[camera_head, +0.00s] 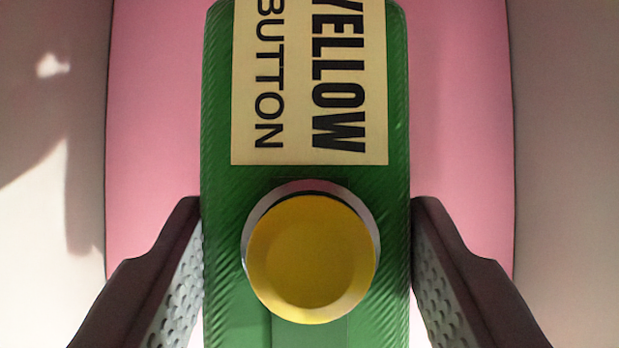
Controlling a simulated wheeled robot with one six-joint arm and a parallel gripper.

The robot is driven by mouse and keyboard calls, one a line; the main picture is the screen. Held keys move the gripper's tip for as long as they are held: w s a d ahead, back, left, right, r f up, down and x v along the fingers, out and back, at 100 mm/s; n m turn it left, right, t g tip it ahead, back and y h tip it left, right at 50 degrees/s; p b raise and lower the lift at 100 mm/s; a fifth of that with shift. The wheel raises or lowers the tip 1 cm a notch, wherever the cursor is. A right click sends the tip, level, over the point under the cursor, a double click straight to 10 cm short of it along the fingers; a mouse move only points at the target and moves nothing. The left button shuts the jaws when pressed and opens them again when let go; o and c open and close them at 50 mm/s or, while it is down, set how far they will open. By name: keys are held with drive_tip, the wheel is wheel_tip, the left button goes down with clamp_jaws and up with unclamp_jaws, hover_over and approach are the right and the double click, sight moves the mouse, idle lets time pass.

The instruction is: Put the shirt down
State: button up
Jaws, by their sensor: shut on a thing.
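No shirt shows in the camera_head view. My gripper (308,206) is shut on a green box (225,215), with one dark finger with a grey dimpled pad against each side. A round yellow button (311,255) with a silver ring sits on the box's face, between and below the fingertips. A cream label (309,90) above it reads "YELLOW BUTTON", turned sideways. The box's lower end runs out of the picture. I cannot tell whether the box touches anything behind it.
A pink surface (460,110) lies behind the box. Pale surfaces stand at the left (50,130) and right (570,130) of it, with a shadow on the left one. A bright white area shows at the bottom. No other loose object is visible.

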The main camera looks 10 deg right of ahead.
drive_tip(key=shift+s+f, duration=0.1)
drive_tip(key=shift+f, duration=0.65)
drive_tip(key=shift+f, duration=0.15)
drive_tip(key=o, duration=1)
drive_tip(key=shift+s+r, duration=0.15)
drive_tip(key=shift+r, duration=0.3)
drive_tip(key=v, duration=0.4)
drive_tip(key=shift+s+r, duration=0.2)
drive_tip(key=shift+s, duration=0.1)
drive_tip(key=s+a, duration=0.2)
drive_tip(key=s, duration=0.9)
drive_tip(key=shift+s+a, duration=0.2)
drive_tip(key=shift+f, duration=0.1)
